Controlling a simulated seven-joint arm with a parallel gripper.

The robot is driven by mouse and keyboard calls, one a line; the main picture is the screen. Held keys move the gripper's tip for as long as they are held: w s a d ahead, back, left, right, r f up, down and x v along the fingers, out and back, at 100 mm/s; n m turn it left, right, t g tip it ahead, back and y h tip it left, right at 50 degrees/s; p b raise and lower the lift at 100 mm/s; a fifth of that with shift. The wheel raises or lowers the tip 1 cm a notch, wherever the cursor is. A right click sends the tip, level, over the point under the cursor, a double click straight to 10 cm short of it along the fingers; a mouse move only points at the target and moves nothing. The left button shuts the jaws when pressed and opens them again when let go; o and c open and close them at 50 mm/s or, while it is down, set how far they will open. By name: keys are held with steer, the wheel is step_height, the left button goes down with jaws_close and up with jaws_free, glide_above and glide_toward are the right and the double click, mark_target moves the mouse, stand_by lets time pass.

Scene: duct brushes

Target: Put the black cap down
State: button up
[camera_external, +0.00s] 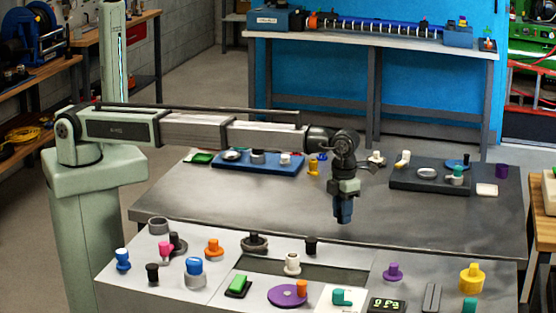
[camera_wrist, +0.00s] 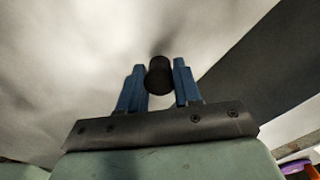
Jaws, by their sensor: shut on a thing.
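My gripper (camera_external: 343,218) points down above the grey table, near its middle, in the external view. In the wrist view, its blue fingers (camera_wrist: 159,88) are shut on the black cap (camera_wrist: 159,76), a dark round piece between the fingertips. The cap in the fingers cannot be made out in the external view. A similar small black piece (camera_external: 310,246) stands on the table left of and nearer than my gripper.
Near the front stand a white knob (camera_external: 292,264), a purple disc (camera_external: 282,296) with an orange peg, a green block (camera_external: 238,285) and a purple knob (camera_external: 392,271). A blue tray (camera_external: 258,165) and a dark tray (camera_external: 410,182) lie at the back. The table around my gripper is bare.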

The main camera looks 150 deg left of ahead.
steer(key=shift+f, duration=0.85)
steer(key=shift+f, duration=0.15)
steer(key=o, duration=1)
step_height(320, 180, up, 12)
steer(key=shift+r, duration=0.15)
steer(key=shift+o, duration=0.2)
